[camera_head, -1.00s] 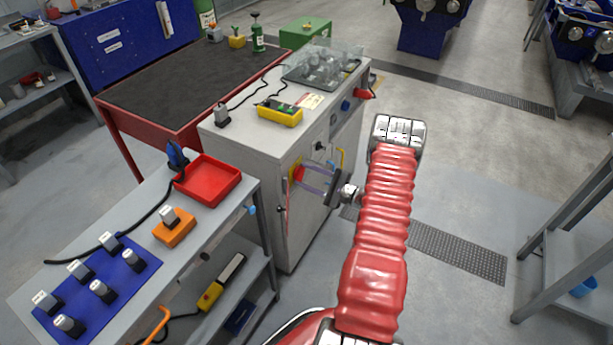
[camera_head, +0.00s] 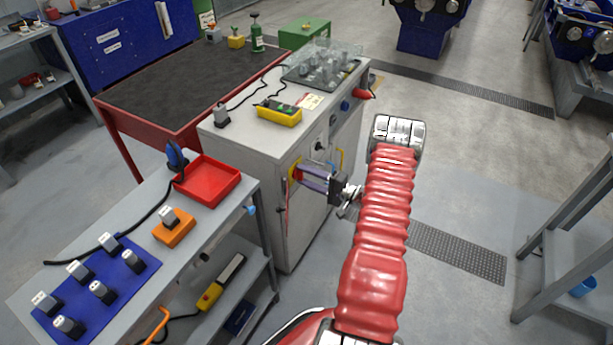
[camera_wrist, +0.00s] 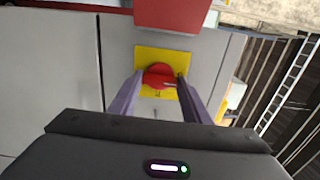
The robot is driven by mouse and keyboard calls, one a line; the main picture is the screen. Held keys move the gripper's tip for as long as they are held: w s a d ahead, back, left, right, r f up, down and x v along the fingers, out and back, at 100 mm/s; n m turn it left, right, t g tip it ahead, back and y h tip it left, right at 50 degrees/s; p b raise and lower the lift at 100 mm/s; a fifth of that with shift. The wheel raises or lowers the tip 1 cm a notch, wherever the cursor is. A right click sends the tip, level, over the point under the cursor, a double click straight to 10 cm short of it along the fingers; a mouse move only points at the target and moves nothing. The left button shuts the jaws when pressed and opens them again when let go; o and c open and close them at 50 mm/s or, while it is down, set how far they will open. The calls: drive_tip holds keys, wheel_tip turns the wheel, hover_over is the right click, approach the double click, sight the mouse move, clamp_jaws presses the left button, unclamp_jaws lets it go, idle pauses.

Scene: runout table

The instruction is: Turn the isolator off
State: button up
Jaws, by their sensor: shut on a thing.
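The isolator is a red rotary knob (camera_wrist: 158,76) on a yellow plate (camera_wrist: 146,54), seen in the wrist view. The plate sits on the side panel of a grey cabinet (camera_head: 301,222). My gripper (camera_wrist: 160,84) has its two fingers on either side of the knob and is shut on it. In the head view my gripper (camera_head: 302,173) reaches the panel from the right, and its fingers hide most of the knob. The yellow plate (camera_head: 292,173) shows only as a small patch there.
A red box-like part (camera_wrist: 172,14) juts out close to the plate in the wrist view. A workbench with a red tray (camera_head: 209,180) stands left of the cabinet.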

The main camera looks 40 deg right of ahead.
drive_tip(key=shift+s+a+f, duration=0.1)
drive_tip(key=shift+s+f, duration=0.05)
drive_tip(key=shift+f, duration=0.1)
drive_tip(key=o, duration=1)
drive_tip(key=shift+r, duration=0.15)
drive_tip(key=shift+o, duration=0.2)
drive_tip(key=v, duration=1.3)
drive_tip(key=shift+s, duration=0.35)
